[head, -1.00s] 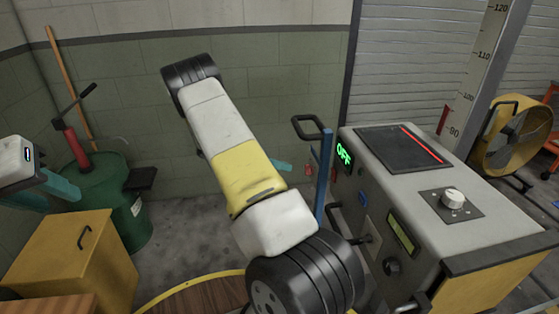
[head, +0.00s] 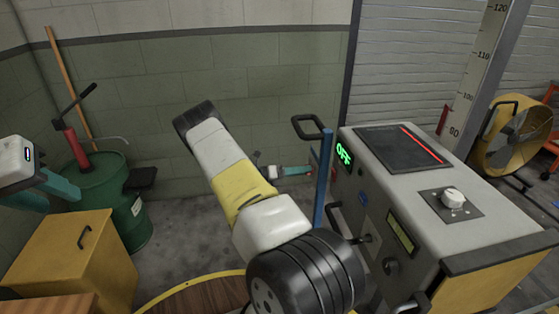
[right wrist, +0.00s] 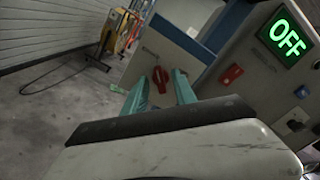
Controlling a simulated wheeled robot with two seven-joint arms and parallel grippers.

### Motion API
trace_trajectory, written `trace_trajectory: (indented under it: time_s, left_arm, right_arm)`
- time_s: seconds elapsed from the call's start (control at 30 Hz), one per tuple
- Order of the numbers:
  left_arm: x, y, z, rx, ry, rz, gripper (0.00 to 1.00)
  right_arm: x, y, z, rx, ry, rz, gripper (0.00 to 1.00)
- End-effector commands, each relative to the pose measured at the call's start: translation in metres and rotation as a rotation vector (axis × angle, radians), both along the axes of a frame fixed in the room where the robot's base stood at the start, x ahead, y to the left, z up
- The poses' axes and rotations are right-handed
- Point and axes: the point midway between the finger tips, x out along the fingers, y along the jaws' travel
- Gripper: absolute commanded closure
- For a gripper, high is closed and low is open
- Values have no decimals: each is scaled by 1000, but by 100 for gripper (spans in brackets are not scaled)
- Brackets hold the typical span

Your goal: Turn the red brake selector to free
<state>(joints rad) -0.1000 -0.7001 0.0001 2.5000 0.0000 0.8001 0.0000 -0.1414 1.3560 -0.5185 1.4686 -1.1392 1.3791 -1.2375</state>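The red brake selector (right wrist: 160,80) is a small red knob on a grey panel in the right wrist view. My right gripper (right wrist: 161,92) is open, its two teal fingers pointing at the panel on either side of the knob. I cannot tell whether the fingertips reach it. In the head view my right gripper (head: 301,171) is beyond my forearm, beside the blue post, and the selector cannot be made out there. My left gripper (head: 46,196) is at the left edge of the head view, with teal fingers apart and empty.
A grey console (head: 470,235) with a green OFF display (head: 344,153) stands at the right. A blue post (head: 323,185) with a black handle is close to my right gripper. A red switch (right wrist: 230,74) is right of the selector. A green drum (head: 110,190) and yellow cabinet (head: 75,262) stand left.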

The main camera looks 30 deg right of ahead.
Motion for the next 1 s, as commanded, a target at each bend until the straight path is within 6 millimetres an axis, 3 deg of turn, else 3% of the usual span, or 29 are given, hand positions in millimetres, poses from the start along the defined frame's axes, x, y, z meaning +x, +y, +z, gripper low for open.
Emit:
trace_trajectory:
  time_s: [0.3, 0.47, 1.0]
  left_arm:
    - [0, 0, 0, 0, 0, 0, 64]
    - [0, 0, 0, 0, 0, 0, 64]
    - [0, 0, 0, 0, 0, 0, 64]
  right_arm:
    - [-1, -3, 0, 0, -1, 0, 69]
    - [-1, -3, 0, 1, -1, 0, 100]
    - [-1, -3, 0, -36, -115, 1, 100]
